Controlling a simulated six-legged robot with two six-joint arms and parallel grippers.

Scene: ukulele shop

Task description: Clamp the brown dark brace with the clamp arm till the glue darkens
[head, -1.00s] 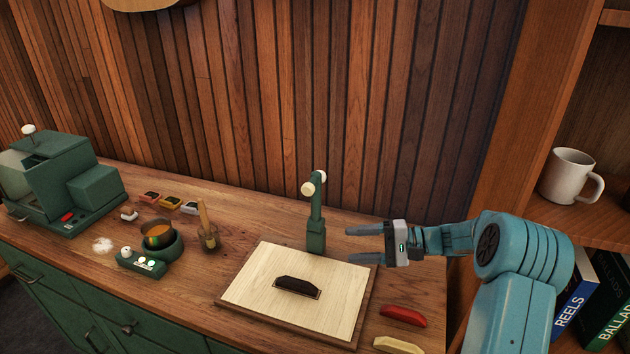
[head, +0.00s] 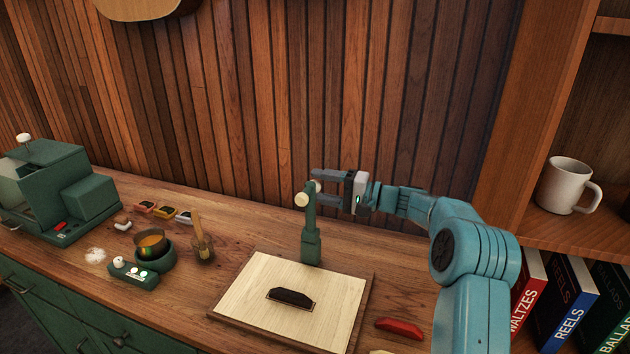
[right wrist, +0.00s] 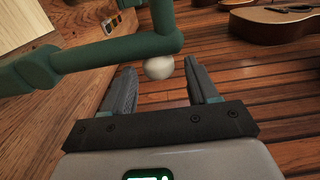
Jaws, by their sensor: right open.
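The brown dark brace (head: 291,297) lies on a pale wooden board (head: 340,318), inside a thin marked outline. The green clamp arm (head: 311,222) stands raised at the board's back edge, with pale round knobs at its top. My right gripper (head: 316,187) is open at the top of the clamp arm. In the right wrist view, the clamp arm (right wrist: 120,47) crosses ahead of the fingers, and a white knob (right wrist: 159,68) shows between and beyond the fingertips. I cannot tell whether the fingers touch it. My left gripper is not in view.
A red brace (head: 399,327) lies right of the board. A glue pot (head: 152,245), a brush jar (head: 203,248) and a small control box (head: 134,273) stand to the left. A green machine (head: 60,190) is at far left. A shelf with a mug (head: 566,186) and books is at right.

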